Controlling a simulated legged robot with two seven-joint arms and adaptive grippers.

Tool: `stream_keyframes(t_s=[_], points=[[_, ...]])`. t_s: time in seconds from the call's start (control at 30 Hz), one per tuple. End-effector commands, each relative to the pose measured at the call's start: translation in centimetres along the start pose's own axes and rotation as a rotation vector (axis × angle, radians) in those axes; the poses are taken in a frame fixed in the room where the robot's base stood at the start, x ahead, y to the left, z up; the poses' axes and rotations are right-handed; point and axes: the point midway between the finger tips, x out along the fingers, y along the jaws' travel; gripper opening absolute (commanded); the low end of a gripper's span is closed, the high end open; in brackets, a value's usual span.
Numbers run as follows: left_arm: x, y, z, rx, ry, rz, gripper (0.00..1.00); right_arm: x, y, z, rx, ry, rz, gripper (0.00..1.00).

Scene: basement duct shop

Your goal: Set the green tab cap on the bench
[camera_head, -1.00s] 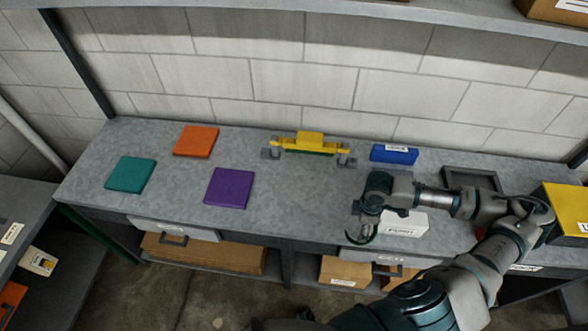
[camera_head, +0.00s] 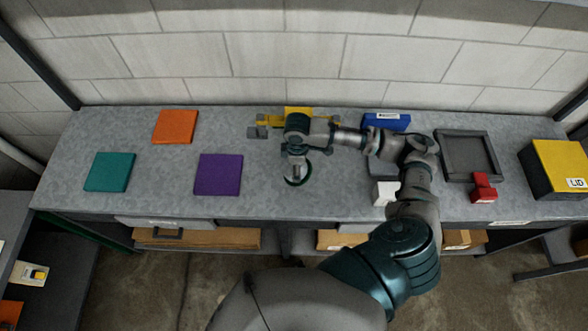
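My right gripper (camera_head: 297,178) points down over the middle of the grey bench (camera_head: 120,205), right of the purple square. A dark green curved edge shows at its fingertips. I cannot tell whether this is finger or cap, nor whether the fingers are open or shut. A yellow fixture (camera_head: 298,112) with grey end blocks stands at the back of the bench, partly hidden behind my wrist. The green strip under it is hidden. I cannot make out the green tab cap for certain. My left gripper is not in view.
Orange (camera_head: 176,126), teal (camera_head: 110,172) and purple (camera_head: 218,174) squares lie at left. A blue box (camera_head: 387,122), a partly hidden white box (camera_head: 382,193), a dark tray (camera_head: 440,160), a red block (camera_head: 484,188) and a yellow-topped box (camera_head: 565,165) are at right.

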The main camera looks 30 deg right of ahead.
Motion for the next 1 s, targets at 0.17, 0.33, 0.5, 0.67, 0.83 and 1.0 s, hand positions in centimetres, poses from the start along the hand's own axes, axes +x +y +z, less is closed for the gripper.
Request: stream_keyframes(t_s=[0.17, 0.33, 0.5, 0.67, 0.83, 1.0], points=[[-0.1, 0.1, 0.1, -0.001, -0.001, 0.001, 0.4, 0.5, 0.2, -0.8, 0.0, -0.001, -0.001, 0.4], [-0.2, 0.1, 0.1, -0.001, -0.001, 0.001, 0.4, 2.9, 0.2, -0.9, -0.001, -0.004, -0.004, 0.4], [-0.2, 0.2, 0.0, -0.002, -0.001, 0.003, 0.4, 3.6, 0.2, -1.0, -0.002, -0.002, 0.001, 0.4], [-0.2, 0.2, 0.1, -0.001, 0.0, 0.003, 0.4, 3.6, 0.1, -1.1, -0.002, -0.003, 0.0, 1.0], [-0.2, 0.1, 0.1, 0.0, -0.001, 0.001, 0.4, 3.6, 0.2, -0.9, -0.002, -0.002, 0.0, 1.0], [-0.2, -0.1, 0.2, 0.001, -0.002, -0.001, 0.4, 3.5, 0.2, -0.8, -0.001, -0.001, -0.001, 1.0]])
